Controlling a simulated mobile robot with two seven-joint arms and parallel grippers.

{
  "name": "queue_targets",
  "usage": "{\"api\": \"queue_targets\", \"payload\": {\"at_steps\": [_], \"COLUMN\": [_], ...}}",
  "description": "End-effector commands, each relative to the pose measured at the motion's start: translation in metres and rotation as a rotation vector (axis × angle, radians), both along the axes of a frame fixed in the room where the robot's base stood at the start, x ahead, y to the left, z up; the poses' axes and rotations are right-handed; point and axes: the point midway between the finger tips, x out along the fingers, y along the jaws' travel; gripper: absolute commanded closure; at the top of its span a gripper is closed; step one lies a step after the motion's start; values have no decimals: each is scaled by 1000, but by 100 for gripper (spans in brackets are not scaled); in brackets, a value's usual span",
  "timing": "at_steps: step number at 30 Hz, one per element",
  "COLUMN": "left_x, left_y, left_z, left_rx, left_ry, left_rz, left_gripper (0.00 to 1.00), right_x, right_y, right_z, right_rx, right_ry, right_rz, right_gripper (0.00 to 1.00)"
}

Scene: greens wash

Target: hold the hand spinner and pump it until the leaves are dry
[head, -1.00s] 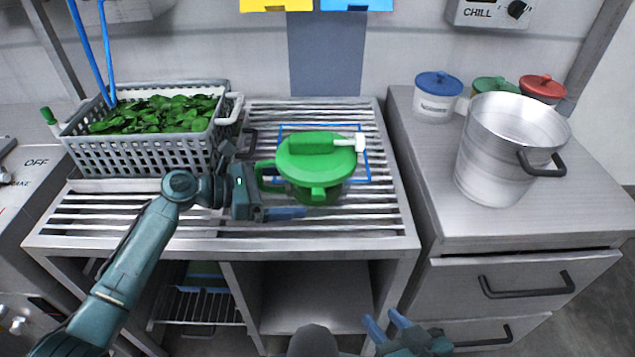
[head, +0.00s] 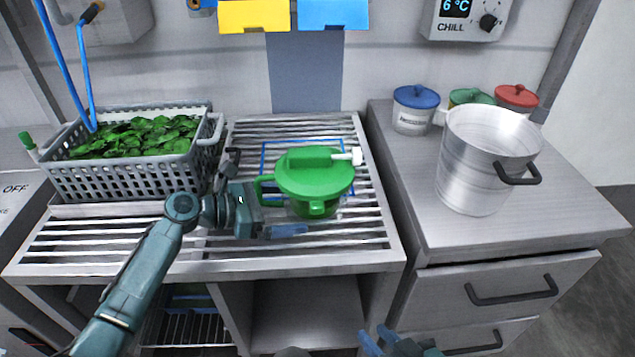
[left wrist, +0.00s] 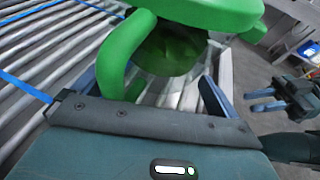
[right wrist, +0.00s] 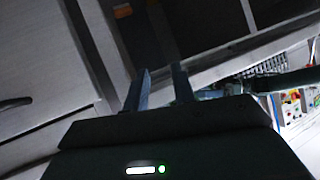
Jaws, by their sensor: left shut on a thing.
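The hand spinner has a green lid (head: 314,172) with a green side handle (head: 265,188) and a white-tipped pump lever (head: 345,156). It stands upright on the slatted rack, inside a blue outlined square. Its see-through bowl shows dark green leaves inside in the left wrist view (left wrist: 172,52); whether they are wet I cannot tell. My left gripper (head: 268,214) is at the spinner's left side, shut on the side handle, which also shows between its fingers in the left wrist view (left wrist: 118,55). My right gripper (head: 377,342) is low in front of the counter, open and empty.
A grey basket (head: 125,182) of leaves stands at the rack's left. A steel pot (head: 475,165) and several lidded tubs (head: 414,112) stand on the right counter (head: 415,205). A chill panel (head: 465,20) reads 6 °C. The right counter's front is clear.

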Motion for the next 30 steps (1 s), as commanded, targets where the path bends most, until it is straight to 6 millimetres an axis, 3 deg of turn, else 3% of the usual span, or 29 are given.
{"api": "queue_targets", "payload": {"at_steps": [9,14,20,30], "left_x": [0,0,0,0], "left_y": [0,0,0,0], "left_z": [0,0,0,1], "left_rx": [-1,-1,-1,-1], "left_ry": [-1,-1,-1,-1], "left_rz": [1,1,1,1], "left_gripper": [15,15,15,15], "right_x": [31,51,74,95], "right_y": [-39,-60,-81,-113], "right_z": [-16,-6,35,141], "right_rx": [273,497,789,1166], "right_ry": [232,382,530,648], "right_rz": [-86,-113,-81,111], "right_gripper": [100,100,100,100]}}
